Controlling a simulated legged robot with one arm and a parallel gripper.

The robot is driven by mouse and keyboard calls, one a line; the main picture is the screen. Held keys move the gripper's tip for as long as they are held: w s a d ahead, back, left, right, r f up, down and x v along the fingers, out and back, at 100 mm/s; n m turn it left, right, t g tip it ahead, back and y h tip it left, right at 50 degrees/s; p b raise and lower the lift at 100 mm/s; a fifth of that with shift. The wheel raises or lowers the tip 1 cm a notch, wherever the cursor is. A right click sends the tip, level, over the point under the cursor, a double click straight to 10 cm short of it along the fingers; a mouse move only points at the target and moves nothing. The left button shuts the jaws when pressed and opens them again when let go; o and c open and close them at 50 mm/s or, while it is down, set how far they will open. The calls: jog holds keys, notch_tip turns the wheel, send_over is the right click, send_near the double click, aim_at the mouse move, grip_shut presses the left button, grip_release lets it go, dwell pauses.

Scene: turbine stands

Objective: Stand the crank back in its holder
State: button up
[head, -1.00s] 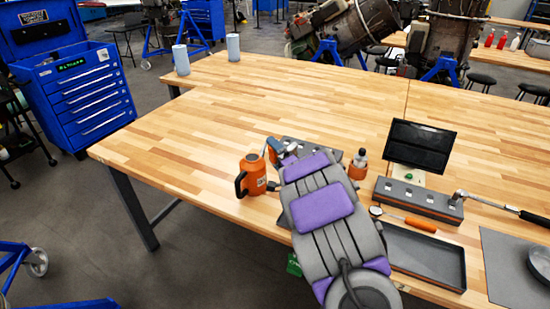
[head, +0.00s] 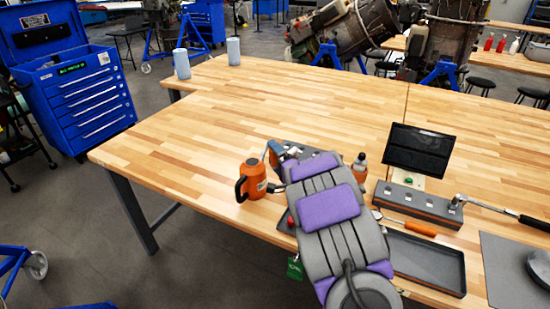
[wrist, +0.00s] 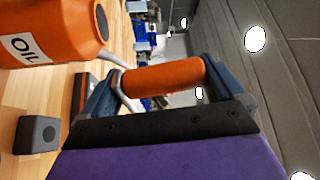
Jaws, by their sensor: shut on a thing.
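The crank's orange handle (wrist: 163,78) lies between the two blue fingers of my gripper (wrist: 160,90) in the wrist view. My gripper is shut on it. A bent silver part (wrist: 126,96) shows beside the handle near the left finger; the rest of the crank is hidden. In the head view my gripper (head: 283,156) is at the far end of my arm, just right of the orange oil jug. A grey block with round fittings (head: 290,146) shows partly behind my gripper; I cannot tell whether it is the holder.
The orange oil jug (head: 252,178) stands close left of my gripper. An orange-based bottle (head: 360,166), a dark screen (head: 418,149), a grey rack (head: 418,203) with a wrench and an empty dark tray (head: 428,262) are at right.

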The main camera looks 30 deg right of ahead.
jog(key=shift+w+d+r+m+h+p, duration=0.3)
jog(key=shift+w+r+m+p, duration=0.1)
jog(key=shift+r+m+p, duration=0.25)
jog(key=shift+w+d+m+p, duration=0.25)
jog(key=shift+d+m+p, duration=0.15)
jog(key=shift+p, duration=0.2)
jog(key=shift+w+d+m+h, duration=0.1)
jog(key=shift+d+m+h, duration=0.1)
jog(key=shift+m+h, duration=0.2)
notch_tip(320, 180, down, 4)
jog(key=shift+r+g+b, duration=0.15)
jog(key=shift+g+b, duration=0.15)
jog(key=shift+b, duration=0.9)
jog(key=shift+f+p, duration=0.6)
jog(key=shift+f, duration=0.05)
jog(key=shift+p, duration=0.55)
jog(key=shift+f+p, duration=0.4)
jog(key=shift+p, duration=0.55)
